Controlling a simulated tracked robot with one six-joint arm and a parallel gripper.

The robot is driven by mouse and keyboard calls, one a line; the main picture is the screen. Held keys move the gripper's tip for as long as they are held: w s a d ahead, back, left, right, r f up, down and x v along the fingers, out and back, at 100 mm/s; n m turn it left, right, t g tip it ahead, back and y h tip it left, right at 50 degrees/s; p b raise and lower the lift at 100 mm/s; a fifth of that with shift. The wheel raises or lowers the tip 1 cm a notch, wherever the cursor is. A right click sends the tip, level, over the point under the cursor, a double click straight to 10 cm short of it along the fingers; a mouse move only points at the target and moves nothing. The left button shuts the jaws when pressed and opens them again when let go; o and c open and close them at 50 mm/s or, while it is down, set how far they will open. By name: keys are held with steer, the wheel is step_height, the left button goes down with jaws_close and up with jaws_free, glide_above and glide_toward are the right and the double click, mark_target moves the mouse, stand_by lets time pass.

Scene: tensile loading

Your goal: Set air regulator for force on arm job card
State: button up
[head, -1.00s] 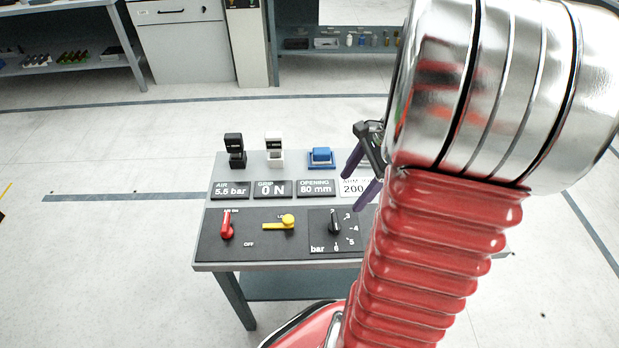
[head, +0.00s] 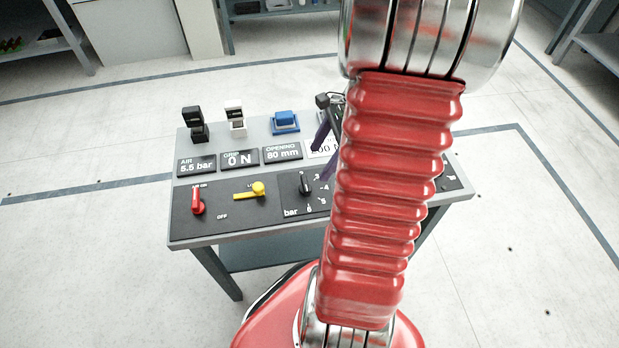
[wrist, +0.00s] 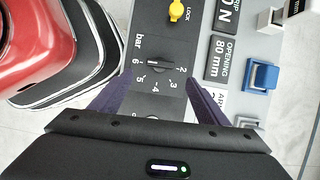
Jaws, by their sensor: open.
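The air regulator is a black dial knob (head: 306,186) on the sloped front panel, marked in bar; it also shows in the wrist view (wrist: 155,62). Its exact pointer reading is hard to tell. The air display (head: 196,165) reads 5.5 bar. The arm job card (wrist: 218,98) is white and mostly hidden behind my right finger in the wrist view; my gripper partly covers it in the head view. My gripper (wrist: 156,84) is open and empty, its purple fingers spread to either side of the dial area, apart from the knob.
A red lever (head: 197,201) and a yellow lock lever (head: 252,190) sit left of the dial. Grip 0 N (head: 239,158) and opening 80 mm (head: 282,152) displays line the panel's back. Black, white and blue switches stand behind them. Floor around the bench is clear.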

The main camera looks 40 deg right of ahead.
mark_target(307, 183)
steer(key=x, duration=1)
steer(key=shift+d, duration=0.1)
steer(key=shift+c, duration=0.4)
steer(key=c, duration=0.9)
steer(key=shift+d, duration=0.25)
steer(key=shift+c, duration=0.3)
steer(key=shift+a, duration=0.2)
